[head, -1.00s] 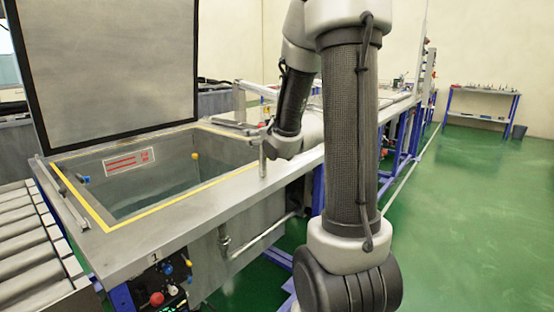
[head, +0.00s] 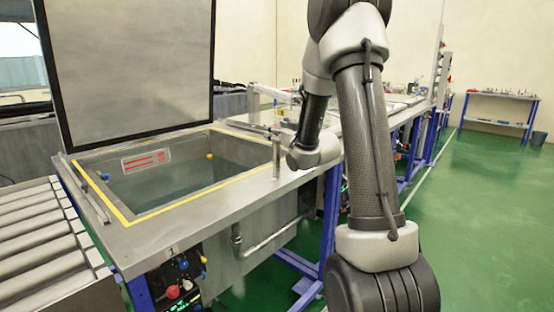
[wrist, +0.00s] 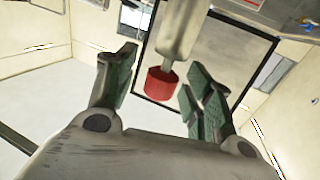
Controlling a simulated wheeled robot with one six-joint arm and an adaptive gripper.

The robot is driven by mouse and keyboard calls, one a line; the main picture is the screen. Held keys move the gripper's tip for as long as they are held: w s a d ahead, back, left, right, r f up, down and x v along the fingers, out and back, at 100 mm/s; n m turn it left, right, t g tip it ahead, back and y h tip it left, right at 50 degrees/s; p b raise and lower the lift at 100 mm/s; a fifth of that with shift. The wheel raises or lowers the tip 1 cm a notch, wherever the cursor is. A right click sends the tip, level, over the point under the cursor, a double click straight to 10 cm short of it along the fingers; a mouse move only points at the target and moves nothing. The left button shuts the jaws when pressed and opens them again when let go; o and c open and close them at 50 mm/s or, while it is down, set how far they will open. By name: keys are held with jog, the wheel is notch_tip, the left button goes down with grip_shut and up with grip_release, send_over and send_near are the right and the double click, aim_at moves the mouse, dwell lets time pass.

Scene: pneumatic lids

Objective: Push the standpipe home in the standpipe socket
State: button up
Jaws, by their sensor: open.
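The standpipe (head: 276,158) appears as a short grey upright post at the bench edge, by the right corner of the tank. In the wrist view a pale pipe (wrist: 178,32) comes in from the top and ends in a thin stem and a red cap (wrist: 161,83); it looks like the same part. My gripper (wrist: 159,68) is open, one finger on each side of the red cap, and I see no contact. In the head view my wrist is just right of the post, and the fingers are not clear. The socket at its foot is not clearly visible.
The water-filled tank (head: 128,222) has a yellow-edged rim, and its lid (head: 128,70) stands raised behind. A roller conveyor (head: 40,235) lies at left. Benches run on behind my arm. The green floor (head: 480,200) at right is clear.

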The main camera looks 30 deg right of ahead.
jog(key=shift+w, duration=0.2)
grip_shut()
jog(key=shift+r, duration=0.1)
